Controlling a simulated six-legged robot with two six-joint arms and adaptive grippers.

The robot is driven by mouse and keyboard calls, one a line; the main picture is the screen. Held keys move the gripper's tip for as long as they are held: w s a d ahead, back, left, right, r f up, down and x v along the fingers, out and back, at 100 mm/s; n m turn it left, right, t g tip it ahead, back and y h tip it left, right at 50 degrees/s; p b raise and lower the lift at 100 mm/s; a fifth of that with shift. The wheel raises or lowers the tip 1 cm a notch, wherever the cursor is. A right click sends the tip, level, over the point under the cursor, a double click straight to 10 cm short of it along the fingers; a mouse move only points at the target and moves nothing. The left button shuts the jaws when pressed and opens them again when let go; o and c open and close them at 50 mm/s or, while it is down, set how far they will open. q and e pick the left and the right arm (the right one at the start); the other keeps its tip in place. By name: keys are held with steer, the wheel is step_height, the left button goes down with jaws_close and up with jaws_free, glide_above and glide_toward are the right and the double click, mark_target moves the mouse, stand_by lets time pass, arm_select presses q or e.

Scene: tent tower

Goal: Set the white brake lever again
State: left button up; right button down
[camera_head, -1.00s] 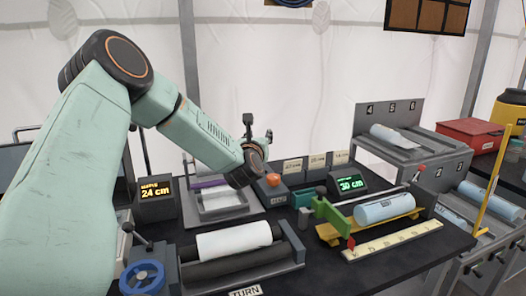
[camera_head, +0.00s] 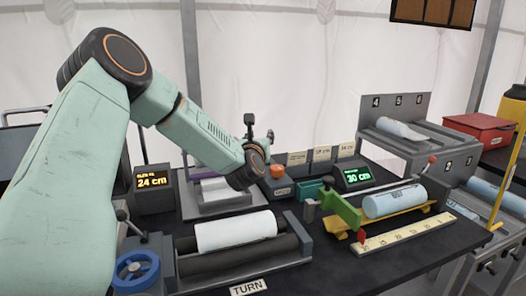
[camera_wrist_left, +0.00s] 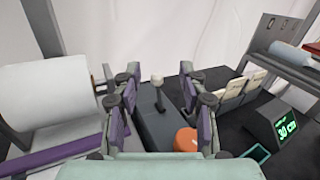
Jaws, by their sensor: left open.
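The brake lever, with a white knob (camera_wrist_left: 157,79) on a dark stem, rises from a grey box (camera_wrist_left: 160,128) in the left wrist view. It shows between the two purple-padded fingers of my left gripper (camera_wrist_left: 162,100), which is open. I see no finger touching it; how far it is ahead of the fingertips is hard to tell. In the head view my left gripper (camera_head: 259,140) is small and dark, beyond the end of my arm, and the lever cannot be made out there. My right gripper is not in view.
An orange knob (camera_wrist_left: 186,140) sits on the same box, close to the right finger. Tags (camera_head: 322,154) and a 30 cm display (camera_head: 355,177) stand right of the gripper. Rollers with paper (camera_head: 235,231) lie in front.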

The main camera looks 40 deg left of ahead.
arm_select(q)
steer(key=shift+w+a+f+b, duration=0.8)
steer(key=shift+w+a+f, duration=0.1)
steer(key=shift+w, duration=0.25)
steer(key=shift+w+a+f+b, duration=0.75)
steer(key=shift+w+f, duration=0.1)
steer(key=shift+w, duration=0.25)
steer(key=shift+w+a+f+b, duration=0.8)
steer(key=shift+w+a+f, duration=0.1)
steer(key=shift+w, duration=0.25)
steer(key=shift+s+d+r, duration=0.1)
steer(key=shift+c, duration=0.6)
jaws_close()
